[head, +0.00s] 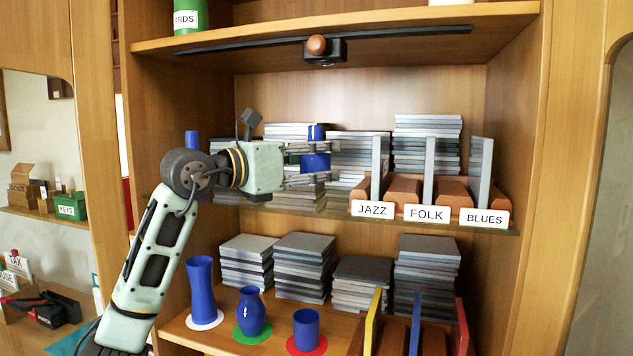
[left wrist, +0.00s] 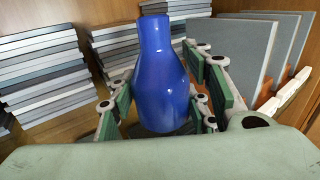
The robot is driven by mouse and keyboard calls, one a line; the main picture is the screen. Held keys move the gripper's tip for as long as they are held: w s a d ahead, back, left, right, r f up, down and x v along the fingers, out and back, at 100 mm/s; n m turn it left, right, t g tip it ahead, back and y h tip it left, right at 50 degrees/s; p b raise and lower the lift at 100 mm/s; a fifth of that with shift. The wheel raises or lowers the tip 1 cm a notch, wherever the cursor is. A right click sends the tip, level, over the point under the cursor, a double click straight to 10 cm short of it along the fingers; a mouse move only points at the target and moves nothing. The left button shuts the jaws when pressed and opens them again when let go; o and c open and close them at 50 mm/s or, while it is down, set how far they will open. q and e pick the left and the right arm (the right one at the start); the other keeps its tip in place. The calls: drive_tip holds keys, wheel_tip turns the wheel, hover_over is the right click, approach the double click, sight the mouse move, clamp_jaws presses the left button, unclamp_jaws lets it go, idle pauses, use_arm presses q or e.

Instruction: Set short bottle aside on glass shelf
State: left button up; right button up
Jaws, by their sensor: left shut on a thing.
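My left gripper (head: 318,163) reaches in from the left at the height of the glass shelf (head: 312,214). It is shut on a short blue bottle (head: 316,161), which is upright between its fingers. In the left wrist view the bottle (left wrist: 162,85) shows a narrow neck and a wider body. The fingers hide parts of its lower sides. I cannot tell whether its base touches the glass. My right gripper is not in view.
Stacks of grey cases (head: 427,145) stand behind on the glass shelf. The JAZZ, FOLK and BLUES rack (head: 427,213) is right of the gripper. Part of another blue object (head: 192,141) shows behind my arm. Below stand a tall blue vase (head: 202,285), a rounder vase (head: 251,312) and a cup (head: 306,328).

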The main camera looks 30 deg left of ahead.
use_arm(q)
drive_tip(key=shift+f, duration=0.25)
wheel_tip(320, 180, down, 2)
drive_tip(key=shift+d, duration=0.15)
drive_tip(key=shift+f, duration=0.65)
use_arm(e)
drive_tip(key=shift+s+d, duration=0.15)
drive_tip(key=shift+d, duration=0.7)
use_arm(q)
drive_tip(key=shift+s, duration=0.1)
drive_tip(key=shift+f, duration=0.2)
drive_tip(key=o, duration=1.3)
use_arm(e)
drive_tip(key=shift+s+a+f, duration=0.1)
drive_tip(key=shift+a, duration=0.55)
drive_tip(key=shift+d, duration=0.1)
